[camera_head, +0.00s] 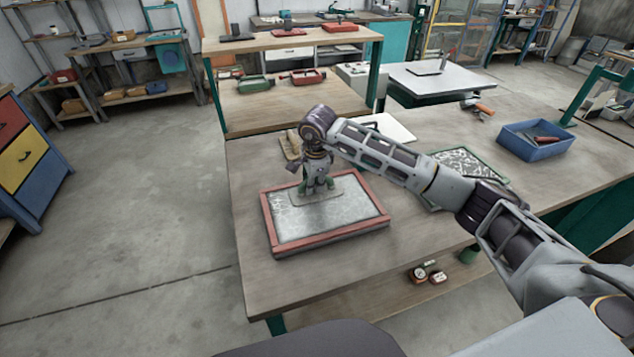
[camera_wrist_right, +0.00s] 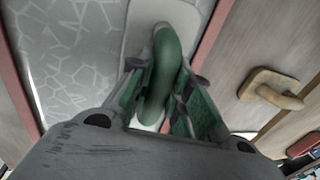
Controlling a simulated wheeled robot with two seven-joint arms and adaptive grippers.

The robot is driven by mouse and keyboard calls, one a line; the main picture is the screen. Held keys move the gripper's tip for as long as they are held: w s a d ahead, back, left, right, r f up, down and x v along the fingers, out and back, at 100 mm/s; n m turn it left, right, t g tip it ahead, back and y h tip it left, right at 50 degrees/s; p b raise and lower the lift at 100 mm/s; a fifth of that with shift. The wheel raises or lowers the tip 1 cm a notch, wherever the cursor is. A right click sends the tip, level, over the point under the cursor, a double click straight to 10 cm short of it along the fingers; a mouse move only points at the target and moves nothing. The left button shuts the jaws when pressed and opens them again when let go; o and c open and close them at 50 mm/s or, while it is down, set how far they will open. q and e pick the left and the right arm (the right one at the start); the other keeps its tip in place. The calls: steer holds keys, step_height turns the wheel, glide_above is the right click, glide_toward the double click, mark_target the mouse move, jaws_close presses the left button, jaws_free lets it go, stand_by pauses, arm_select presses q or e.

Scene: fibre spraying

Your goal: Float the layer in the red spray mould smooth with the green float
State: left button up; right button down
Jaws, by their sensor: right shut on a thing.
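The red spray mould (camera_head: 376,192) lies on the wooden table, and its shallow tray holds a grey, flaky-looking layer (camera_head: 312,219). My right gripper (camera_head: 317,189) is shut on the green handle of the float, above the far part of the mould. The float's pale flat plate (camera_head: 325,197) sits on or just above the layer; I cannot tell which. In the right wrist view the green handle (camera_wrist_right: 163,75) runs between the fingers, with the plate near the red rim. The left gripper is not in view.
A wooden-handled tool (camera_wrist_right: 272,90) lies just beyond the mould. A green-framed mould (camera_head: 468,162) and a blue bin (camera_head: 535,142) stand to the right. The table (camera_head: 250,262) is bare at the front left.

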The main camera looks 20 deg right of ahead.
mark_target(300, 185)
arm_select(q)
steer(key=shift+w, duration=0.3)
arm_select(e)
steer(key=shift+a, duration=0.25)
steer(key=shift+a, duration=0.65)
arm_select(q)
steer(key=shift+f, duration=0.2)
arm_select(e)
steer(key=shift+a, duration=0.15)
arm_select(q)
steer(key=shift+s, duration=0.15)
arm_select(e)
steer(key=shift+a, duration=0.2)
steer(key=shift+a+b, duration=0.35)
steer(key=shift+a, duration=0.1)
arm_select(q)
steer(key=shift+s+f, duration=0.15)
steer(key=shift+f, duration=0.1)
arm_select(e)
steer(key=shift+a, duration=0.3)
steer(key=shift+a, duration=0.1)
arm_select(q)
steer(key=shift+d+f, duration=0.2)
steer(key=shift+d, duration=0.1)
arm_select(e)
steer(key=shift+s+a, duration=0.1)
steer(key=shift+a, duration=0.8)
